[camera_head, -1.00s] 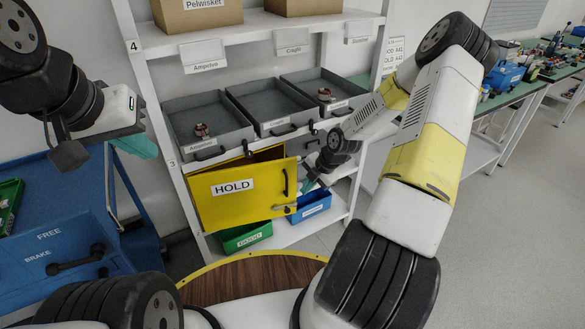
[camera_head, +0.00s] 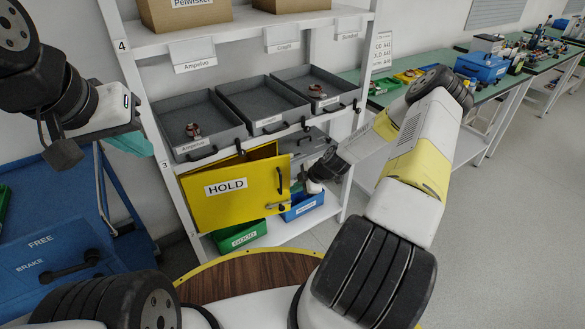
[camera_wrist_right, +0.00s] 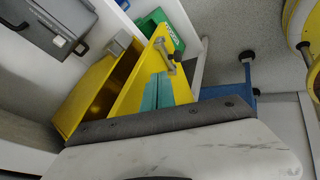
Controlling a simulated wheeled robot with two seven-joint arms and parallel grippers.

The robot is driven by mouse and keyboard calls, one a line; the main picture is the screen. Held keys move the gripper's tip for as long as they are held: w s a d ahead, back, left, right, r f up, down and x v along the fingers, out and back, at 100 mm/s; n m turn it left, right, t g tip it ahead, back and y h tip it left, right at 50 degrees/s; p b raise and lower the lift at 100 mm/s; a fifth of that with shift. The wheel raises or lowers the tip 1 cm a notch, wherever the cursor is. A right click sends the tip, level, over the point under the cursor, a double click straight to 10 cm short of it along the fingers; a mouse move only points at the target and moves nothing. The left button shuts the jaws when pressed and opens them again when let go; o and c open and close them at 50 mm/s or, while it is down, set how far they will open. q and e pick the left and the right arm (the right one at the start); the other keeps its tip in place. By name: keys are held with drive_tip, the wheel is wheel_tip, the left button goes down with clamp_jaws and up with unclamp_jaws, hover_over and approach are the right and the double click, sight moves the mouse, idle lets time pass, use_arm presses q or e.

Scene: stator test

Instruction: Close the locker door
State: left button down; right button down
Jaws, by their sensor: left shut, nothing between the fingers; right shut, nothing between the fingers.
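The yellow locker door (camera_head: 236,194) with the HOLD label stands ajar on the shelf unit in the head view. A dark handle and a latch are near its right edge. The door also shows in the right wrist view (camera_wrist_right: 133,82), with the locker's opening (camera_wrist_right: 97,92) beside it. My right gripper (camera_wrist_right: 165,91) is shut and empty; its teal fingers overlap the door below the latch (camera_wrist_right: 165,56). I cannot tell if they touch it. In the head view its fingers are hardly visible beside the door's right edge. My left gripper (camera_head: 62,152) is shut and empty, far left of the door.
Grey bins (camera_head: 200,125) sit on the shelf above the locker. A green bin (camera_head: 240,235) and a blue bin (camera_head: 302,206) are below it. A blue cart (camera_head: 60,240) stands at the left. A round wooden table top (camera_head: 250,275) is in front. Open floor lies at the right.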

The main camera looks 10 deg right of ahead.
drive_tip(key=shift+w+a+r, duration=0.1)
drive_tip(key=shift+w, duration=1.4)
